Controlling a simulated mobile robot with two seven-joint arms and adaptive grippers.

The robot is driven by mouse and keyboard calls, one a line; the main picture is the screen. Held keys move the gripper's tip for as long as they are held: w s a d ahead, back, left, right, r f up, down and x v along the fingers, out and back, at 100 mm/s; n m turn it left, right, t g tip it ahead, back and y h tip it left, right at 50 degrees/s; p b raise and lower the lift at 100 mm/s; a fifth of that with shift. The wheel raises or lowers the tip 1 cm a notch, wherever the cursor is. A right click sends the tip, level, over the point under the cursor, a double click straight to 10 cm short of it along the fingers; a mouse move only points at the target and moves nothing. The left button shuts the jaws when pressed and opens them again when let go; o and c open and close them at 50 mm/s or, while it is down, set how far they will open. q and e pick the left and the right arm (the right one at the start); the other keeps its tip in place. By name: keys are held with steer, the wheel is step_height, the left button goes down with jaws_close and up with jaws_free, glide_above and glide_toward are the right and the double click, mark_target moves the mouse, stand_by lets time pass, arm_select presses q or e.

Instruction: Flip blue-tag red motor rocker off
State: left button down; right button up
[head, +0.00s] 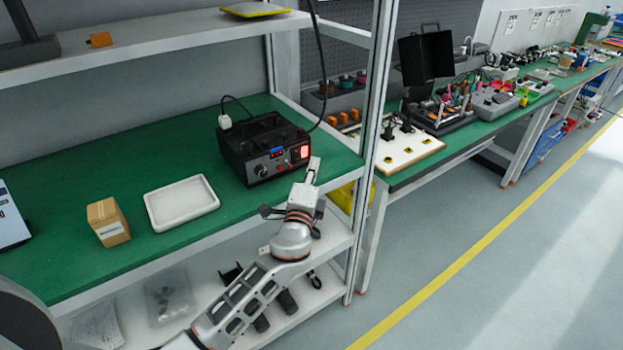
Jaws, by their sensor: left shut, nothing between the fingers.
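A black box-shaped device (262,150) with a top handle stands on the green shelf, its front facing me. A red, lit rocker (299,153) is at the right end of its front. A small red and blue patch (277,153) and a round knob (261,170) are left of it. A blue tag cannot be made out clearly. My right gripper is not in view.
A white tray (182,228) and a cardboard box (108,236) are on the shelf, left of the device. A metal rack post (372,130) rises just right of my gripper. A black cable hangs behind the device. A cluttered green bench runs away to the right.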

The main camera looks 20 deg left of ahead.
mark_target(306, 150)
arm_select(q)
steer(key=shift+w+a+r, duration=0.15)
steer(key=shift+w+a, duration=0.3)
steer(key=shift+a, duration=0.2)
steer(key=shift+w+a+r, duration=0.1)
steer(key=shift+w+a, duration=0.35)
steer(key=shift+a, duration=0.2)
steer(key=shift+w+a+r, duration=0.15)
steer(key=shift+a+r, duration=0.1)
steer(key=shift+a, duration=0.05)
